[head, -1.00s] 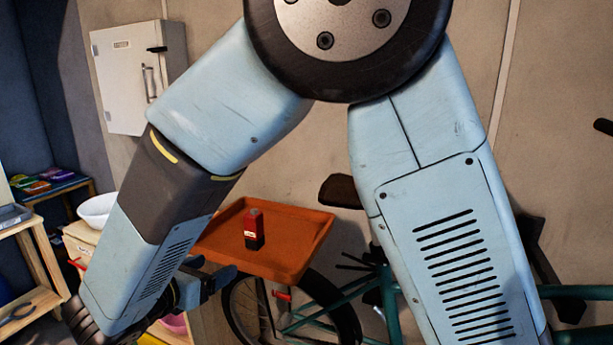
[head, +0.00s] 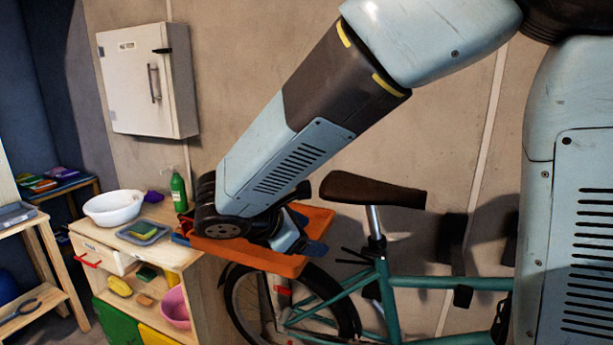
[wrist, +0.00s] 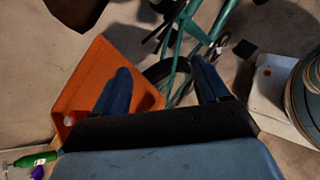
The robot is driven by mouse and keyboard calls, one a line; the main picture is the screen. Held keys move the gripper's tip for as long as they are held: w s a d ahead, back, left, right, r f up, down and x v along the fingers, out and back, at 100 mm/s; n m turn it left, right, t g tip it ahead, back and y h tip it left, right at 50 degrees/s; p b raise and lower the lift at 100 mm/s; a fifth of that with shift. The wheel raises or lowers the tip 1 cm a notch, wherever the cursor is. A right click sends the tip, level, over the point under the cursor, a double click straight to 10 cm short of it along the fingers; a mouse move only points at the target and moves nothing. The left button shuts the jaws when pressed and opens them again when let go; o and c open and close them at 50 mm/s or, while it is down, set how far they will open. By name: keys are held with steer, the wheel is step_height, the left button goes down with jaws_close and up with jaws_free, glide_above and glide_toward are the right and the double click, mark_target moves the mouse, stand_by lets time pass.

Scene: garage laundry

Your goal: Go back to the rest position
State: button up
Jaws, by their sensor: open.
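My gripper (wrist: 160,92) is open in the wrist view, with its two blue fingers wide apart and nothing between them. In the head view my gripper is mostly hidden behind my forearm, and a blue finger (head: 316,252) shows over the orange tray (head: 285,264). In the wrist view the tray (wrist: 98,62) lies under and left of the left finger.
A green bicycle (head: 384,277) stands beside the tray. A wooden cabinet (head: 195,270) at left holds a white bowl (head: 113,208), a grey dish (head: 142,233) and a green bottle (head: 179,191). A white wall box (head: 147,80) hangs behind.

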steer(key=s+d+r+m+y, duration=0.2)
steer(key=s+d+m, duration=0.2)
steer(key=d+m, duration=0.3)
steer(key=s+d+r+m+g+y, duration=0.1)
steer(key=s+d+r+m+y, duration=0.1)
steer(key=d+m, duration=0.5)
steer(key=s+d+r+m+y, duration=0.3)
steer(key=s+d+m, duration=0.3)
steer(key=d, duration=0.3)
steer(key=shift+d+m+g+y, duration=0.25)
steer(key=shift+m+g+y, duration=0.2)
steer(key=shift+m, duration=0.35)
